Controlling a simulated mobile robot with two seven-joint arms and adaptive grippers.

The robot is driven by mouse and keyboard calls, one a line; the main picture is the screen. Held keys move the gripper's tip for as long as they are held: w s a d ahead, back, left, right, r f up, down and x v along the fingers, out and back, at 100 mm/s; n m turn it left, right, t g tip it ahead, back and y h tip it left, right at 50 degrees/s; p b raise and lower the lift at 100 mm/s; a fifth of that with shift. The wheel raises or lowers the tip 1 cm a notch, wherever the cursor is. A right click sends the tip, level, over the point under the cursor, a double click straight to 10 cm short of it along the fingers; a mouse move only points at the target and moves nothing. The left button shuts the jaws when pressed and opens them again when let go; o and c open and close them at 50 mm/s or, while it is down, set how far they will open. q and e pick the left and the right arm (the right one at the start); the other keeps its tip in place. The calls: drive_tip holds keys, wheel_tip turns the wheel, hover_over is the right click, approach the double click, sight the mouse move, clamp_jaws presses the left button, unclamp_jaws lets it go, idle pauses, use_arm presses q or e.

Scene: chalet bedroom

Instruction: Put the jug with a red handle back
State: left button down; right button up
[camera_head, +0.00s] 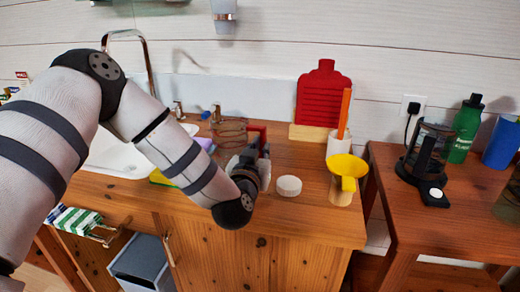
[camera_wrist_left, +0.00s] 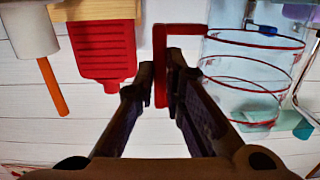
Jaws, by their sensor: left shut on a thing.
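The jug (camera_head: 229,131) is clear with thin red rings and stands upright over the back of the wooden counter, left of the red board. Its square red handle (camera_head: 258,130) faces right. In the left wrist view the jug (camera_wrist_left: 250,75) is at right, upside down in the picture, and the handle (camera_wrist_left: 160,50) runs between my fingers. My left gripper (camera_head: 256,150) is shut on the handle; the fingers (camera_wrist_left: 162,78) sit on either side of it. I cannot tell whether the jug's base touches the counter. My right gripper is not in view.
A white round lid (camera_head: 289,186) lies on the counter (camera_head: 300,218) close right of my gripper. A yellow funnel (camera_head: 347,172), a white holder (camera_head: 338,146) and a red board (camera_head: 322,95) stand farther right. The sink (camera_head: 110,158) is at left. A coffee maker (camera_head: 425,155) stands on the right table.

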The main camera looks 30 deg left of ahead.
use_arm(q)
drive_tip(key=shift+s+f, duration=0.15)
drive_tip(key=shift+f, duration=0.65)
drive_tip(key=c, duration=1.7)
unclamp_jaws()
drive_tip(key=shift+f+g, duration=0.2)
drive_tip(key=shift+g, duration=0.1)
drive_tip(key=shift+o, duration=0.2)
drive_tip(key=shift+f, duration=0.15)
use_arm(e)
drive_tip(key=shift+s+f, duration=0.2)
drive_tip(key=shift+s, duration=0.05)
use_arm(q)
drive_tip(key=shift+r, duration=0.25)
drive_tip(key=shift+s+d+r, duration=0.15)
drive_tip(key=shift+r, duration=0.1)
drive_tip(key=v, duration=0.3)
drive_tip(key=p+v, duration=0.1)
drive_tip(key=v, duration=0.3)
drive_tip(key=r+v, duration=0.1)
drive_tip(key=v, duration=0.3)
drive_tip(key=shift+s+p, duration=0.2)
drive_tip(key=shift+p, duration=0.15)
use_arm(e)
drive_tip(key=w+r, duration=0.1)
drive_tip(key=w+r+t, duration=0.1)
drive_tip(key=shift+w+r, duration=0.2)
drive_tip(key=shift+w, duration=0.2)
